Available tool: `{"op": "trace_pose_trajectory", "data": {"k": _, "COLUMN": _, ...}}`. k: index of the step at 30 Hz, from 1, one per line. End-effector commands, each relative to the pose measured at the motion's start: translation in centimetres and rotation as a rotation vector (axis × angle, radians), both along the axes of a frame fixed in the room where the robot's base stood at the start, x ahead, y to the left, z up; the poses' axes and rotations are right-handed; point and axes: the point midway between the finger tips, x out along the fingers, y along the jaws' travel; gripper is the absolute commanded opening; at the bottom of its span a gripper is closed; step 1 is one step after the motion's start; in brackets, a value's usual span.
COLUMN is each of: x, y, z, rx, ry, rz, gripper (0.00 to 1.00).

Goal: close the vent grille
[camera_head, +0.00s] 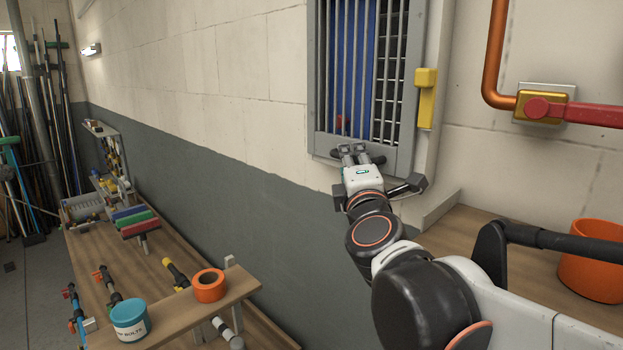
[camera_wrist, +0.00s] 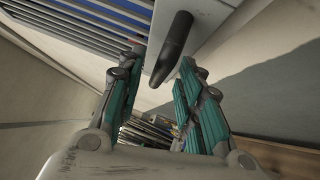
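The vent grille (camera_head: 391,75) is a grey frame with vertical bars on the wall. Blue slats show behind its left part and a dark grid behind its right part. In the wrist view, its slatted corner (camera_wrist: 100,22) fills the top, with a black handle (camera_wrist: 173,48) projecting from the pale frame. My gripper (camera_head: 353,150) is at the grille's lower edge. In the wrist view, my gripper (camera_wrist: 160,67) is open, its teal-padded fingers on either side of the handle's end with gaps visible. I cannot tell how far the grille stands open.
A yellow block (camera_head: 426,98) is on the wall right of the grille. An orange pipe (camera_head: 495,55) with a red lever (camera_head: 590,114) is farther right. An orange bucket (camera_head: 592,265) stands on a wooden shelf. A cluttered bench (camera_head: 165,270) runs along the wall at left.

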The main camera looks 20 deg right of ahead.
Motion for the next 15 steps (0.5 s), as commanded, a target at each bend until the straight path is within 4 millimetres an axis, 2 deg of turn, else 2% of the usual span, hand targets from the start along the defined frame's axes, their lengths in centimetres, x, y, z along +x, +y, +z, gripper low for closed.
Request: {"op": "trace_pose_trajectory", "data": {"k": 15, "x": -6.2, "y": 2.8, "z": -1.1, "rx": 0.002, "ry": 0.0, "rz": 0.002, "gripper": 0.33}}
